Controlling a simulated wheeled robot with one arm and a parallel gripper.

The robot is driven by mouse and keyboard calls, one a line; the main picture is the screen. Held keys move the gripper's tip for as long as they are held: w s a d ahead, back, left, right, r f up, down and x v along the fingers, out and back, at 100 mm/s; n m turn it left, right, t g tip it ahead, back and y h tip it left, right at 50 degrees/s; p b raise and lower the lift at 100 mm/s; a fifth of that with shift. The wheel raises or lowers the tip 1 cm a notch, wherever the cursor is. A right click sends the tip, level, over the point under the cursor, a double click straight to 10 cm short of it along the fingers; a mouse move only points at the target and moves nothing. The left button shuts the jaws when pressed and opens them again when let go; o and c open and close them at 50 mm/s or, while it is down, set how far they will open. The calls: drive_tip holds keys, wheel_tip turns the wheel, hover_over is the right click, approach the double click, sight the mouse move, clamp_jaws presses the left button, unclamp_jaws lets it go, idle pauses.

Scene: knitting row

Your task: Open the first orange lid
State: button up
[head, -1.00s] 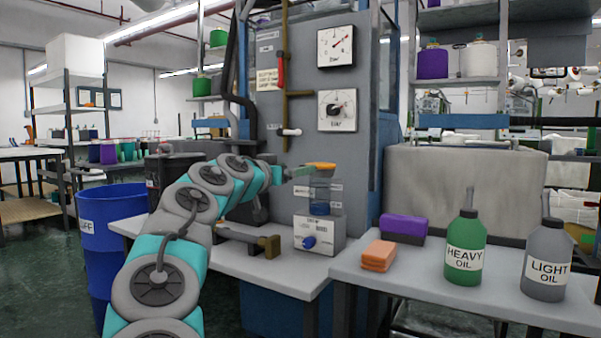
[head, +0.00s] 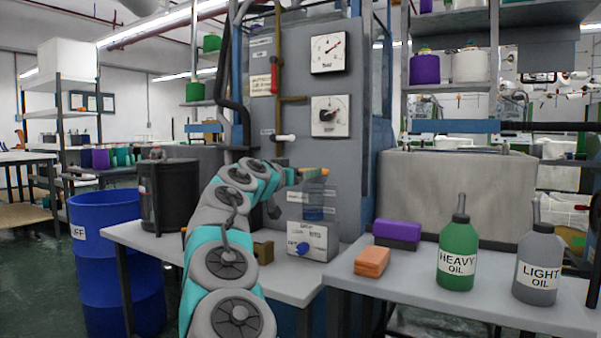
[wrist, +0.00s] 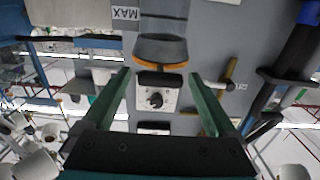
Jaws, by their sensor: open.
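The orange lid (head: 320,171) sits on top of a clear reservoir (head: 314,203) holding blue liquid, above a white box with a blue knob. It looks closed. In the wrist view the lid's orange rim (wrist: 148,65) shows between and just beyond my fingertips. My gripper (head: 296,173) is at the lid's left side in the head view. In the wrist view my gripper (wrist: 157,74) has its two green fingers spread wide with nothing held between them. I cannot tell whether a finger touches the lid.
A grey panel with two gauges (head: 330,116) stands behind. A brass-coloured block (head: 263,250) lies below my arm. On the right table are orange (head: 372,261) and purple blocks (head: 397,230), a green oil bottle (head: 458,250) and a grey one (head: 538,265). A blue barrel (head: 118,260) stands left.

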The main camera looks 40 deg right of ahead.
clamp_jaws()
idle(0.8)
